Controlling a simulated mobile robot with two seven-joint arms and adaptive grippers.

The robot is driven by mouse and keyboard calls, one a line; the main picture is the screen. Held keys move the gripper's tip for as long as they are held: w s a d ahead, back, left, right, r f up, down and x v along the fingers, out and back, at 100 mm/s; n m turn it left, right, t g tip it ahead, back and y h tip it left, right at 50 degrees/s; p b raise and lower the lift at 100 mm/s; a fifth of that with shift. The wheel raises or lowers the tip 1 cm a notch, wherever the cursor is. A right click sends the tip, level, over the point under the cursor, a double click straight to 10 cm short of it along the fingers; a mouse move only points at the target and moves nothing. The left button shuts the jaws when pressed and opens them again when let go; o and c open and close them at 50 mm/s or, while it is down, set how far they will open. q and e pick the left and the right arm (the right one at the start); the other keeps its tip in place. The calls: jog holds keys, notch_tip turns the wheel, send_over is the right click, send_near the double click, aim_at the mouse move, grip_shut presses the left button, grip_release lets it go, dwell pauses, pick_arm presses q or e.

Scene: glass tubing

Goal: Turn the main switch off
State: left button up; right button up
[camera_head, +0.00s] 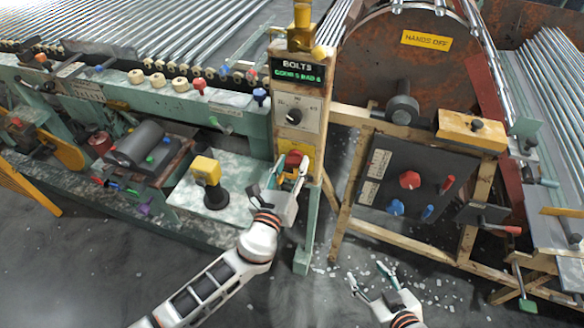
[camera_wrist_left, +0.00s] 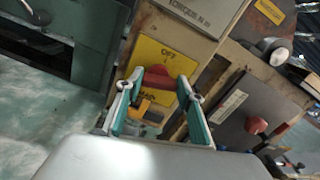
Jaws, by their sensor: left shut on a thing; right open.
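The main switch is a red handle (camera_head: 293,159) on a yellow plate (camera_head: 303,151), low on the upright beige panel. My left gripper (camera_head: 283,173) is at the switch, shut on the red handle. The fingers cover part of the handle and the lower plate. My right gripper (camera_head: 367,274) is open and empty, low in front of the dark control panel.
A yellow-topped button (camera_head: 206,170) stands left of my left gripper. A dark panel (camera_head: 405,170) with red and blue knobs is to the right. Debris lies on the floor.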

pick_arm(q)
jog(key=n+b, duration=0.2)
jog(key=n, duration=0.2)
jog(key=shift+a+f+n, duration=0.1)
jog(key=shift+a+n, duration=0.05)
jog(key=shift+n, duration=0.25)
jog(key=n+b, duration=0.1)
jog(key=n, duration=0.2)
jog(key=shift+n+b, duration=0.3)
jog(key=shift+b, duration=0.05)
jog(key=n, duration=0.4)
jog(key=shift+w+a+b, duration=0.1)
jog(key=shift+a+b, duration=0.05)
jog(key=shift+b, duration=0.2)
jog(key=shift+n, duration=1.4)
jog(key=o, duration=1.1)
